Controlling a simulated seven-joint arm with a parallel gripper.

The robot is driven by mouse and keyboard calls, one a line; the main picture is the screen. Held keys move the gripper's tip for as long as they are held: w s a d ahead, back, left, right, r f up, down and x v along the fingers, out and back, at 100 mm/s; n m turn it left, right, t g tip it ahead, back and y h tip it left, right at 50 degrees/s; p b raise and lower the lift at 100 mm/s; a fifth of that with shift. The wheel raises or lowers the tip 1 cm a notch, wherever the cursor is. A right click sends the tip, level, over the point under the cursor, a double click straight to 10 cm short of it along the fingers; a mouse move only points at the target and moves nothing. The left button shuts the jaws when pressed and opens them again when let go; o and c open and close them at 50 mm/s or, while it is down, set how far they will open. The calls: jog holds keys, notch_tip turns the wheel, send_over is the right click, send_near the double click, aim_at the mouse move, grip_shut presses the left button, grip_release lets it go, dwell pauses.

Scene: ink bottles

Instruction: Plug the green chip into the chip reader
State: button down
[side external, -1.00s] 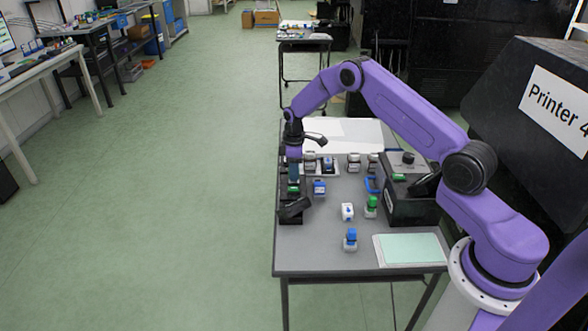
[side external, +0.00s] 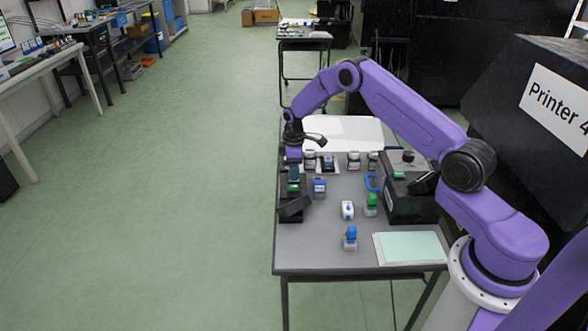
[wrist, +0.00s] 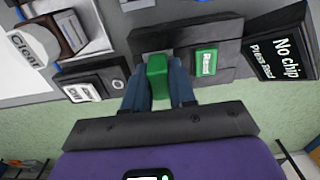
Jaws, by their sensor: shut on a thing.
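My gripper (wrist: 160,90) is shut on the green chip (wrist: 157,72), which sits between its two blue fingers in the wrist view. The black chip reader (wrist: 232,62) lies right at the chip, with a green Read button (wrist: 206,62) beside it. The reader's screen (wrist: 282,44) says "No chip". In the side view my gripper (side external: 293,172) is over the reader (side external: 293,208) at the table's left edge. The fingers and chip hide the slot, so I cannot tell whether the chip's end is in it.
Ink bottles stand close to the right of the reader, among them a blue-labelled one (side external: 319,187). A white bottle (side external: 347,210), a green-capped bottle (side external: 371,204) and a blue-capped bottle (side external: 350,238) stand mid-table. A black box (side external: 408,207) stands at the right.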

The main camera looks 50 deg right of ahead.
jog(key=shift+c, duration=2.3)
grip_release()
jog(key=shift+a, duration=0.1)
jog(key=shift+r, duration=3.5)
